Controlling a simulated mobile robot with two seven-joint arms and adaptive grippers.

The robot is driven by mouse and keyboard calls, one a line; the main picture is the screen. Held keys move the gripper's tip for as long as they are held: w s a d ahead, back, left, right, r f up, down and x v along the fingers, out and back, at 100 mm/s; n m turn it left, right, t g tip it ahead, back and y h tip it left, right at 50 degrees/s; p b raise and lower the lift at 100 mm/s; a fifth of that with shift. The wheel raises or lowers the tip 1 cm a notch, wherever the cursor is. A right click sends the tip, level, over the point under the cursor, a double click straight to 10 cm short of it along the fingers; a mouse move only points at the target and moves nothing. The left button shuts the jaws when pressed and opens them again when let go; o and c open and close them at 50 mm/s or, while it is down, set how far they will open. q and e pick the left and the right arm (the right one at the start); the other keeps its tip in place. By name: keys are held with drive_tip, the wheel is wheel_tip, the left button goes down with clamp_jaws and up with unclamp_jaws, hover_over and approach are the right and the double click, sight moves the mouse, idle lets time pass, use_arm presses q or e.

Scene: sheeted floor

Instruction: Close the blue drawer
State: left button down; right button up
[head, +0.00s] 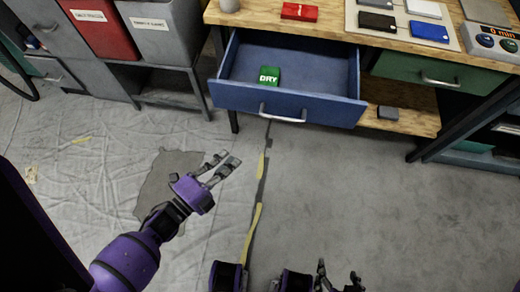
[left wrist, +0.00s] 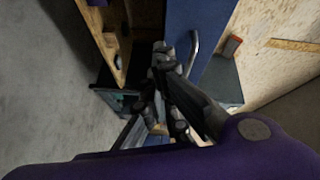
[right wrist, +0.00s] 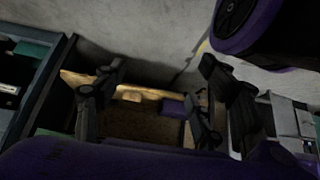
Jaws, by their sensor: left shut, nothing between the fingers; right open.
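The blue drawer (head: 240,98) is pulled out from under the wooden bench, with a green block marked DRY (head: 269,75) inside it. Its light handle (head: 282,116) is on the front. In the left wrist view the drawer front (left wrist: 205,18) and handle (left wrist: 194,52) show beyond the fingers. My left gripper (head: 230,163) is shut and empty, in front of and below the drawer to the left, apart from it. My right gripper (head: 340,276) is open at the bottom edge of the head view, away from the drawer; its spread fingers (right wrist: 155,95) show in the right wrist view.
The bench top holds a red block (head: 299,11), a blue block (head: 429,31) and a box reading 0 min (head: 489,38). A closed green drawer (head: 430,75) is at the right. A lower shelf (head: 420,123) holds a grey block (head: 388,113). Bins stand left. The floor in front is clear.

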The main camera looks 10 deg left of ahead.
use_arm(q)
drive_tip(key=s+d+r+m+h, duration=0.2)
drive_tip(key=s+r+m+h, duration=0.15)
drive_tip(key=m, duration=0.25)
drive_tip(key=w+a+p+x, duration=0.1)
drive_tip(key=a+p+x, duration=0.1)
drive_tip(key=x, duration=1.1)
drive_tip(key=shift+w, duration=0.25)
use_arm(e)
drive_tip(key=r, duration=0.2)
drive_tip(key=shift+w+d+r, duration=0.2)
drive_tip(key=shift+w+r, duration=0.1)
drive_tip(key=shift+r, duration=0.05)
use_arm(q)
drive_tip(key=shift+a, duration=0.1)
use_arm(e)
drive_tip(key=shift+w, duration=0.2)
